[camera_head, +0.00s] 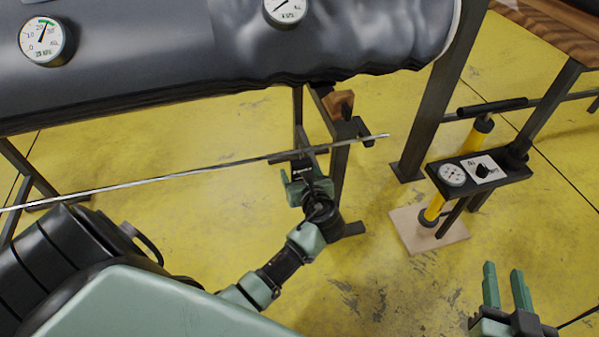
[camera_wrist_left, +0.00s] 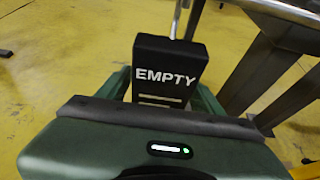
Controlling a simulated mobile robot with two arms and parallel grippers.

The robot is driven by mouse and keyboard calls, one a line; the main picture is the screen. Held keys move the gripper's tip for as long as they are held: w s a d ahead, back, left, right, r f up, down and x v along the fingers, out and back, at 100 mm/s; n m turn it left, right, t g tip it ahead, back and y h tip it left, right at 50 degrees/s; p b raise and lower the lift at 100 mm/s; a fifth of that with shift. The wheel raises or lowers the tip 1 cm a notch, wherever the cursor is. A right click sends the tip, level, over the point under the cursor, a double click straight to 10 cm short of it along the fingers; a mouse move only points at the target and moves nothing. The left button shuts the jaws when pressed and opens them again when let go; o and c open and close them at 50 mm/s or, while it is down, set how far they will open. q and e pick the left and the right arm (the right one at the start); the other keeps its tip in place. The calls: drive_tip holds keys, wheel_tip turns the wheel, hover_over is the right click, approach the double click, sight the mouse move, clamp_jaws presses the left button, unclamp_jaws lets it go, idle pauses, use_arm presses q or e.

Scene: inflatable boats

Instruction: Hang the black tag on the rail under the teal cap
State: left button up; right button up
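My left gripper (camera_head: 297,180) is shut on the black tag (camera_head: 302,167), close to the long thin metal rod in the head view. In the left wrist view the black tag (camera_wrist_left: 170,72) stands upright between the green fingers, with "EMPTY" in white letters facing the camera. A thin metal piece rises from the tag's top edge and leaves the picture, so I cannot tell whether it touches a rail. My right gripper (camera_head: 507,288) is open and empty at the lower right. I make out no teal cap in either view.
The thin metal rod (camera_head: 150,180) crosses the left half. A grey inflatable (camera_head: 180,50) with two round gauges lies above on a dark frame. A yellow pump (camera_head: 432,208) with a gauge stands on a wooden base at right. Yellow floor is bare between.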

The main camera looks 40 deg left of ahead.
use_arm(q)
drive_tip(key=shift+o, duration=0.2)
drive_tip(key=shift+d+r, duration=0.1)
drive_tip(key=p+v, duration=0.2)
drive_tip(key=v, duration=0.5)
drive_tip(key=shift+s+d+p, duration=0.15)
drive_tip(key=shift+s+p, duration=0.1)
drive_tip(key=shift+p, duration=0.15)
use_arm(e)
drive_tip(key=s+d+f+g+h, duration=0.2)
drive_tip(key=s+d+f+g, duration=0.1)
drive_tip(key=s+f+g, duration=0.4)
drive_tip(key=shift+s+d+f, duration=0.4)
drive_tip(key=shift+s+f, duration=0.65)
drive_tip(key=shift+f, duration=0.55)
